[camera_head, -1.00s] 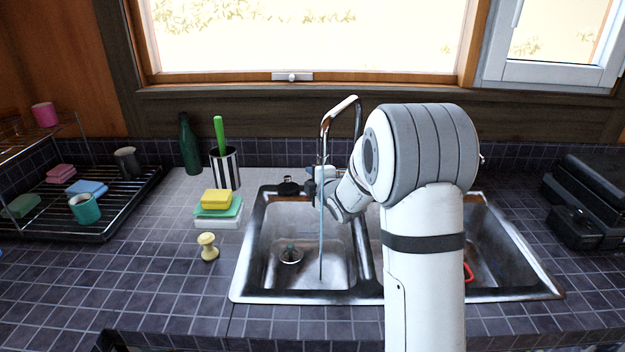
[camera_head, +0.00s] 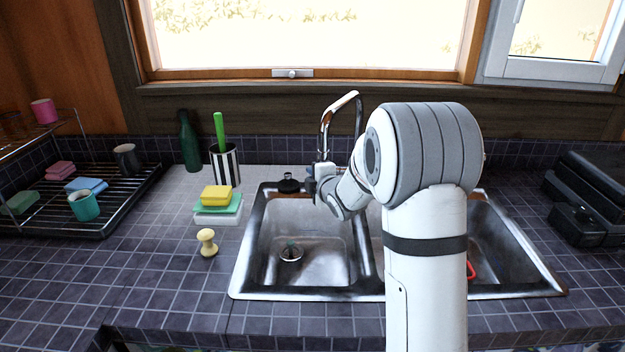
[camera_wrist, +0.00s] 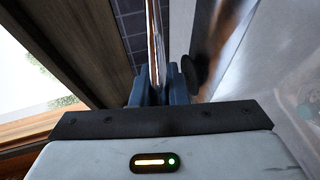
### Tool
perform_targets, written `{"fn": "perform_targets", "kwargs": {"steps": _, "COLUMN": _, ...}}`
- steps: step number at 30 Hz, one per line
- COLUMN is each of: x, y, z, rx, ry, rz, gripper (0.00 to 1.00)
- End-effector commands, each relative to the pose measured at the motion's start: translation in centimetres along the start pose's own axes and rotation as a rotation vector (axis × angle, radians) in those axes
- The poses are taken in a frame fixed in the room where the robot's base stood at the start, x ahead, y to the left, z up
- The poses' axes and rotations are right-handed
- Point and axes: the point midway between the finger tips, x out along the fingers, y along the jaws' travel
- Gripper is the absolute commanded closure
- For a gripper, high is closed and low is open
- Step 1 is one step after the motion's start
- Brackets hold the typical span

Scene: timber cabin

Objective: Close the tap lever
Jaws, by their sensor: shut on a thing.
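The chrome tap (camera_head: 341,98) rises behind the double sink, and no water runs from its spout. My gripper (camera_head: 318,172) is low at the tap's base, partly hidden by my arm. In the wrist view, the blue fingers of my gripper (camera_wrist: 162,86) are closed around a slim part at the tap. The chrome tap (camera_wrist: 154,35) stretches away upward from between them. The tap lever itself is hidden by the fingers, so its exact angle cannot be seen.
The left sink basin (camera_head: 310,245) is empty. A dish rack (camera_head: 120,205) is at far left, black cases (camera_head: 590,205) at right.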

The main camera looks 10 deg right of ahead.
Motion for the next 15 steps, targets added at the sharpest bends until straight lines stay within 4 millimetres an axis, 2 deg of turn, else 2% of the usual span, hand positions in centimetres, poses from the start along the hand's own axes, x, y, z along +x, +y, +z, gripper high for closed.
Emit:
{"fn": "perform_targets", "kwargs": {"steps": 1, "x": 0.18, "y": -0.63, "z": 0.07, "rx": -0.008, "ry": -0.002, "rz": 0.007, "gripper": 1.0}}
{"fn": "perform_targets", "kwargs": {"steps": 6, "x": 0.27, "y": -1.03, "z": 0.07, "rx": -0.043, "ry": -0.01, "rz": 0.022, "gripper": 1.0}}
{"fn": "perform_targets", "kwargs": {"steps": 15, "x": 0.12, "y": -0.68, "z": -0.01, "rx": -0.067, "ry": -0.015, "rz": 0.028, "gripper": 1.0}}
